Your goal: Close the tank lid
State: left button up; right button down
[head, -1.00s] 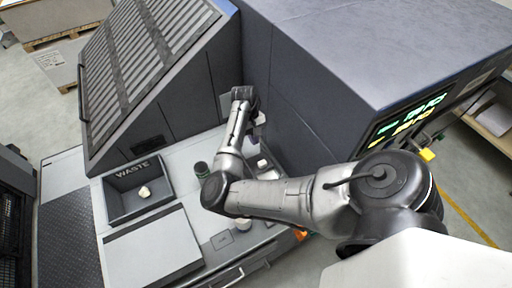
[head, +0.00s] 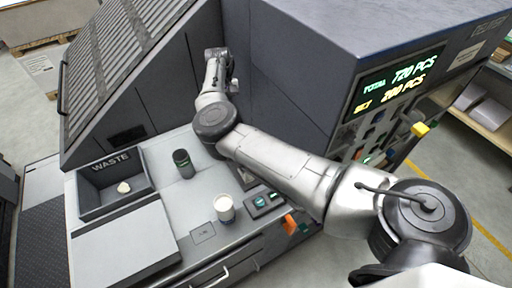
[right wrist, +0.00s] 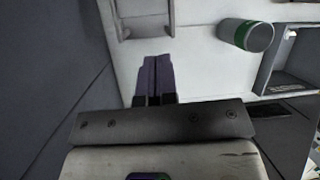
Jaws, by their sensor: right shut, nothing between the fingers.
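My right gripper (right wrist: 154,80) is shut and empty in the right wrist view, its dark purple fingers together. A pale bracket-shaped handle (right wrist: 145,32) stands just beyond the fingertips on a white surface. I cannot tell whether it belongs to the tank lid. In the head view my right arm reaches across the deck to the corner between the slanted ribbed housing (head: 135,60) and the large grey cabinet (head: 330,50). The arm hides part of the deck there, and no tank lid can be made out for certain. My left gripper is not in view.
A dark jar with a green band (head: 183,163) stands on the deck, also in the right wrist view (right wrist: 245,36). The WASTE bin (head: 140,198) holds a small pale lump (head: 124,188). A flat grey panel (head: 125,250) lies before it.

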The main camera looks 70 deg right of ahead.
jog(key=shift+m+g+h, duration=0.3)
jog(key=shift+m+h, duration=0.2)
jog(key=shift+m, duration=0.2)
jog(key=p+x, duration=0.1)
jog(key=x, duration=0.6)
jog(key=s+p+x, duration=0.1)
jog(key=x, duration=0.3)
jog(key=shift+s+a+r+p, duration=0.1)
jog(key=shift+a+r+p, duration=0.1)
jog(key=shift+r+p, duration=0.1)
jog(key=shift+s+a+f+p, duration=0.1)
jog(key=shift+s+a+p, duration=0.2)
jog(key=shift+s, duration=0.15)
jog(key=shift+s+a+p, duration=0.15)
jog(key=shift+s+a, duration=0.2)
jog(key=shift+s, duration=0.1)
